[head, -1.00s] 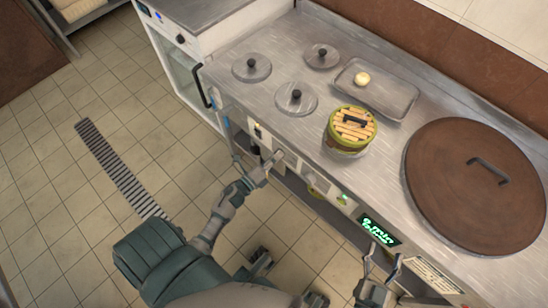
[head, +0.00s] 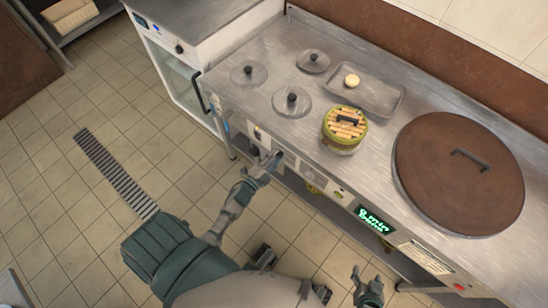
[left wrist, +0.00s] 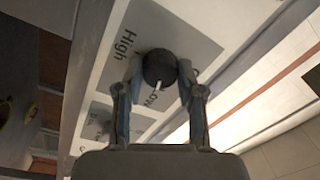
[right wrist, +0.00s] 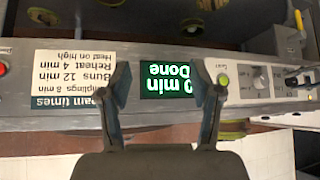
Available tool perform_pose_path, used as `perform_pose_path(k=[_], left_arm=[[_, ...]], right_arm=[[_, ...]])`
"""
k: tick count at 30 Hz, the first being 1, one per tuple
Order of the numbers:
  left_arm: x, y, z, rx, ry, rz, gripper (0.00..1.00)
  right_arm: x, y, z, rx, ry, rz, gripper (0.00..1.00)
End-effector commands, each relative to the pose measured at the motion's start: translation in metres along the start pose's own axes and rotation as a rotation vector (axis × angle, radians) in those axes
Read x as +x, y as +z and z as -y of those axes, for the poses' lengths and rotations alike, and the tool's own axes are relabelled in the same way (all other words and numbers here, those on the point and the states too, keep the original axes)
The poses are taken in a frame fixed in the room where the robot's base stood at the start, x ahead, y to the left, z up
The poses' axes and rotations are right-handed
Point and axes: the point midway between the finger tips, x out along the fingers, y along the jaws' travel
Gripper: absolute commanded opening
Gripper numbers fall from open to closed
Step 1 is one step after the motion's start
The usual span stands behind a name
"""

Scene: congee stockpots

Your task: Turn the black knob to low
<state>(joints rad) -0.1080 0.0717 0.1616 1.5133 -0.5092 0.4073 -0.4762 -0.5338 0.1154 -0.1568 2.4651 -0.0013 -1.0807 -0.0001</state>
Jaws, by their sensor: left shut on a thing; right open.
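The black knob (left wrist: 159,66) is on the front panel in the left wrist view, with a white pointer aimed toward the word Low (left wrist: 154,97). The word High (left wrist: 120,37) is up and to the left of it. My left gripper (left wrist: 157,75) is shut on the knob, one finger on each side. In the head view my left gripper (head: 272,160) is at the panel and hides the knob. My right gripper (right wrist: 163,82) is open and empty before the panel; it also shows at the bottom of the head view (head: 367,283).
A green-lit display (head: 374,219) and a printed steam-times card (head: 426,257) sit on the panel. On the counter are a steamer basket (head: 344,128), a tray (head: 375,101), small grey lids (head: 292,102) and a large brown lid (head: 458,172). The tiled floor (head: 100,235) is open at left.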

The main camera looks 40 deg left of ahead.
Motion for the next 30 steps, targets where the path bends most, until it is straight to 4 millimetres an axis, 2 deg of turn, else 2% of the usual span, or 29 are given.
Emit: perform_pose_path(k=[6, 12, 29, 30], left_arm=[[-0.001, 0.003, 0.0, -0.126, 0.001, 0.015, 0.03], [-0.001, 0.003, -0.001, -0.192, 0.002, 0.019, 0.03], [-0.002, 0.004, -0.004, -0.221, 0.006, 0.023, 0.03], [-0.003, 0.004, -0.004, -0.22, 0.006, 0.023, 0.45]], right_arm=[[-0.011, 0.025, -0.004, 0.002, 0.01, 0.139, 0.64], [-0.018, 0.038, -0.006, 0.003, 0.014, 0.213, 0.64], [-0.02, 0.045, -0.007, 0.005, 0.016, 0.245, 0.64], [-0.02, 0.045, -0.007, 0.005, 0.016, 0.244, 0.64]])
